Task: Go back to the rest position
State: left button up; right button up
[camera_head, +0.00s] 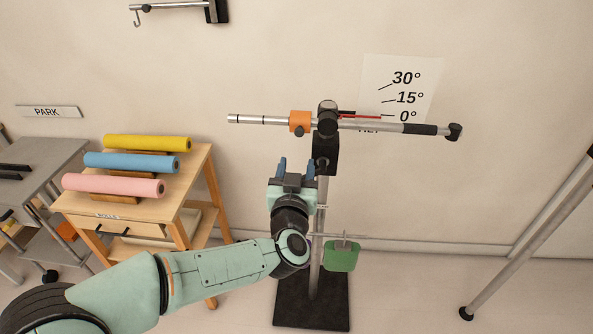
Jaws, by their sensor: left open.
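My left arm, pale green and black, comes in from the lower left. Its gripper (297,167) points away from me, with its two blue fingertips apart and nothing seen between them. It is in front of or just left of the post of a black-based stand (318,283), below the stand's crossbar (265,121); whether it touches the post I cannot tell. The crossbar is close to level, with an orange clamp (300,121) left of its pivot. The arm hides part of the post. My right gripper is out of view.
A green plate (341,256) hangs low beside the post. A wooden table (194,177) with yellow, blue and pink rolls stands left. A wall sheet (428,76) bears angle marks. A grey cart (50,155) is at far left, a slanted pole (530,240) at right.

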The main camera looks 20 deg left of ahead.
pick_arm(q)
jog(key=shift+f, duration=0.1)
dwell(0.3)
jog(key=s+d+f+g+h, duration=0.1)
jog(key=s+f+g, duration=0.15)
jog(key=f, duration=0.95)
jog(key=s+f+m+g+h, duration=0.1)
jog(key=f+g+h, duration=0.15)
jog(key=f, duration=0.85)
jog(key=s+d+f+g+h, duration=0.1)
jog(key=f+g, duration=0.2)
jog(key=f, duration=0.9)
jog(key=s+f+g+h, duration=0.1)
jog(key=s+f+g, duration=0.4)
jog(key=s+f, duration=0.85)
jog(key=s+d+f+n+g+h, duration=0.1)
jog(key=s+f+g, duration=0.1)
jog(key=s, duration=0.6)
jog(key=s+d+f+n+g+h+p, duration=0.1)
jog(key=s+d+f+g, duration=0.1)
jog(key=s+f, duration=0.3)
jog(key=s+g, duration=0.1)
jog(key=s, duration=0.3)
jog(key=shift+s+g, duration=0.3)
